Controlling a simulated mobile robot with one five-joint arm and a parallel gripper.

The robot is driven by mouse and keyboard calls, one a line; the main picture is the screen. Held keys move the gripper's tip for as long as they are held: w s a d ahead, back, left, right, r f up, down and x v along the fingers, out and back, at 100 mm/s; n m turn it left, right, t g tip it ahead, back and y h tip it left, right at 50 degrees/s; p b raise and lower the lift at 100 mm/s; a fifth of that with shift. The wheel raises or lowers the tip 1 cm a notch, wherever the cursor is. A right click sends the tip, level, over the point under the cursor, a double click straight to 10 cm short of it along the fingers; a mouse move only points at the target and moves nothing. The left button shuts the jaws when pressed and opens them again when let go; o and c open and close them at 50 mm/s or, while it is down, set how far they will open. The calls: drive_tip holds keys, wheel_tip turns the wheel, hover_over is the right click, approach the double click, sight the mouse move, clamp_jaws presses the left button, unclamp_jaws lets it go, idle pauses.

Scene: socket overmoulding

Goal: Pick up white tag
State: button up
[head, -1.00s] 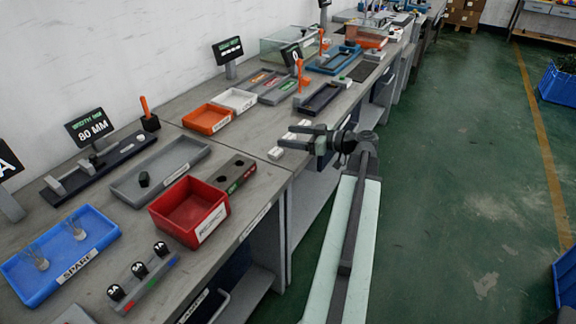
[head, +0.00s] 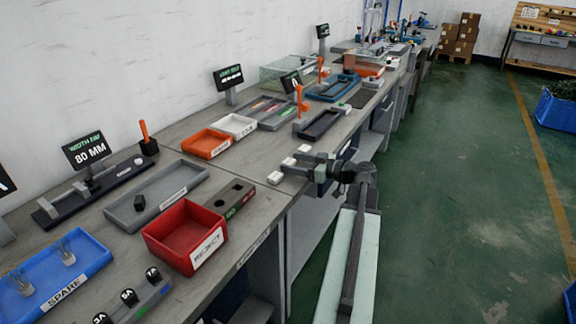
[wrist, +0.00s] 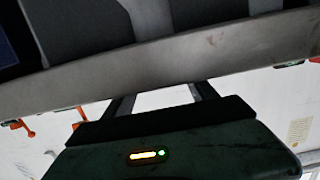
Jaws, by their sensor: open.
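Several small white pieces lie near the front edge of the grey bench in the head view: one (head: 304,149) just behind my gripper's far finger, one (head: 288,161) seen between the fingertips, and one (head: 275,177) in front of the near finger. Which is the white tag I cannot tell. My gripper (head: 289,163) is open, its fingers pointing left over the bench edge. Its height above the pieces is unclear. In the wrist view my gripper (wrist: 163,92) shows two dark fingers apart with only pale background between them; no white tag is recognisable there.
A red reject bin (head: 157,239), a grey tray (head: 118,214) and a dark block with round holes (head: 232,197) stand to the left. Behind are an orange tray (head: 206,157), a white tray (head: 252,131) and a dark tray (head: 321,124).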

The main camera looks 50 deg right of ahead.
drive_tip(key=shift+w+a+f, duration=0.1)
drive_tip(key=shift+w, duration=0.3)
drive_tip(key=shift+s, duration=0.1)
drive_tip(key=c, duration=1.4)
drive_tip(key=shift+c, duration=0.2)
